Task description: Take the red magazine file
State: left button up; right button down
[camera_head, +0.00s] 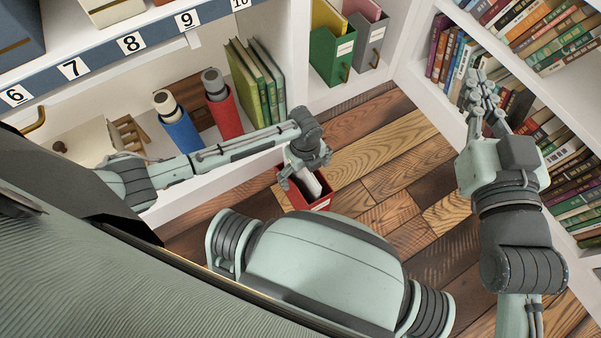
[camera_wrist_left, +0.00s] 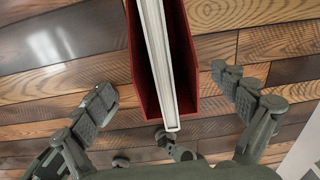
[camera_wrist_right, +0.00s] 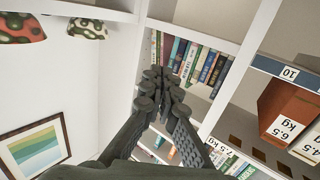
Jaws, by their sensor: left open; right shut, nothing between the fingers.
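The red magazine file (camera_head: 318,203) stands on the plank floor, partly hidden under my left gripper (camera_head: 305,176) in the head view. In the left wrist view the red file (camera_wrist_left: 187,52) holds white papers (camera_wrist_left: 157,60). It lies between the two spread fingers of my left gripper (camera_wrist_left: 172,97), with clear gaps on both sides. The left gripper is open and empty. My right gripper (camera_head: 484,98) is raised in front of the right bookshelf. Its fingers are together and empty, as the right wrist view (camera_wrist_right: 163,85) shows.
The right bookshelf (camera_head: 446,100) is full of books. Green (camera_head: 331,45) and grey (camera_head: 368,42) magazine files stand on a white shelf at the back. Plank floor (camera_head: 385,160) is clear right of the file.

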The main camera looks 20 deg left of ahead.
aim_at(303, 176)
pick_arm(q)
jog(key=shift+w+a+f+b, duration=0.1)
jog(key=shift+a+f+b, duration=0.15)
jog(key=shift+f, duration=0.4)
jog(key=shift+w+a+f+b, duration=0.1)
jog(key=shift+f+b, duration=0.1)
jog(key=shift+f, duration=0.7)
jog(key=f, duration=0.1)
jog(key=f+b, duration=0.1)
jog(key=f, duration=0.1)
jog(key=f+b, duration=0.1)
jog(key=shift+w+f, duration=0.25)
jog(key=shift+w, duration=0.1)
jog(key=shift+f, duration=0.25)
jog(key=c, duration=1.9)
jog(key=shift+w+d+r, duration=0.1)
jog(key=shift+r, duration=0.05)
jog(key=shift+c, duration=0.3)
pick_arm(e)
jog(key=s+a+r+t+y, duration=0.1)
jog(key=s+r+t+y, duration=0.2)
jog(key=r+t, duration=0.3)
notch_tip(303, 176, up, 5)
jog(key=shift+a+r+t, duration=0.2)
jog(key=shift+a+t, duration=0.1)
jog(key=shift+a, duration=0.1)
